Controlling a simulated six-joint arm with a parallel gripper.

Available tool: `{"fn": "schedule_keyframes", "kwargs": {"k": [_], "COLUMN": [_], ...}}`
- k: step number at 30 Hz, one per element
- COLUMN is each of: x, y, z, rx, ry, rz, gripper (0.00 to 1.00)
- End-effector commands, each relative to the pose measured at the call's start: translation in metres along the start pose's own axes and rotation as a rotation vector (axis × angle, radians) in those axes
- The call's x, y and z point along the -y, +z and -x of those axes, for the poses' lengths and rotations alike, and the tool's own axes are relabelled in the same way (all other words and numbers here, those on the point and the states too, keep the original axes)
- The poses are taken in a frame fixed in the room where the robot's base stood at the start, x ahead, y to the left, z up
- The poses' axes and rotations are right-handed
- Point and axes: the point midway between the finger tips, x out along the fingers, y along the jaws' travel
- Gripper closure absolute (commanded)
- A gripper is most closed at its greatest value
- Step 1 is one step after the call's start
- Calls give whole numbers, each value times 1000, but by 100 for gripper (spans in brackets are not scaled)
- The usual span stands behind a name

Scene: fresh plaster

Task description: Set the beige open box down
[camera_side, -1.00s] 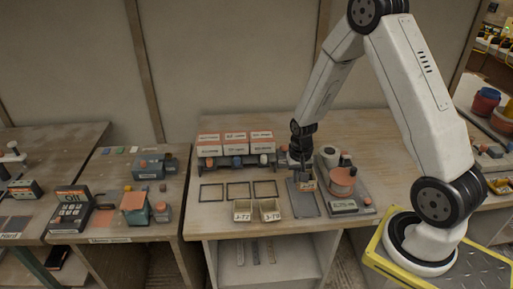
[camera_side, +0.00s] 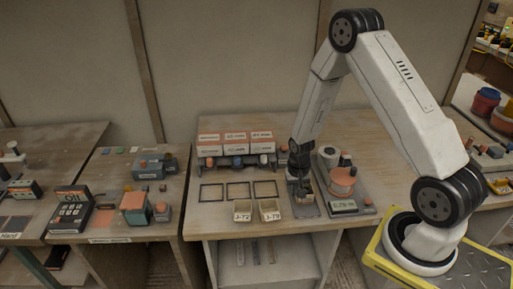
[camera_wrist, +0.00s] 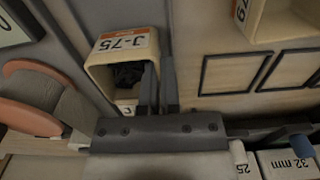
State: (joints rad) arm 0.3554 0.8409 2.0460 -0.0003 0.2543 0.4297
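The beige open box (camera_wrist: 125,68), with an orange and white J-75 label, has a dark heap inside. My gripper (camera_wrist: 160,85) straddles one side wall, one finger inside and one outside, with little gap between them; it looks shut on that wall. In the side view the box (camera_side: 308,196) is upright at the grey mat (camera_side: 306,211), beneath my gripper (camera_side: 300,182), which partly hides it. I cannot tell for sure whether its base touches the mat.
Right of the mat stands a tray with a pink-topped round pot (camera_side: 342,182) and a display device (camera_side: 343,206). Two similar beige boxes (camera_side: 243,215) stand at the bench's front edge. Empty dark frames (camera_side: 238,190) lie to the left. Behind is a rack of labelled boxes (camera_side: 236,142).

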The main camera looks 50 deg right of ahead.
Motion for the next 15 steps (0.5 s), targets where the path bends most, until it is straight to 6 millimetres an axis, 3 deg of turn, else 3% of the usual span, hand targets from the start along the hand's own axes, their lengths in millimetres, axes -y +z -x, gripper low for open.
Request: {"fn": "schedule_keyframes", "kwargs": {"k": [13,15], "x": [0,0], "y": [0,0], "z": [-4,-4], "rx": [0,0], "ry": [0,0], "rz": [0,0], "gripper": [100,75]}}
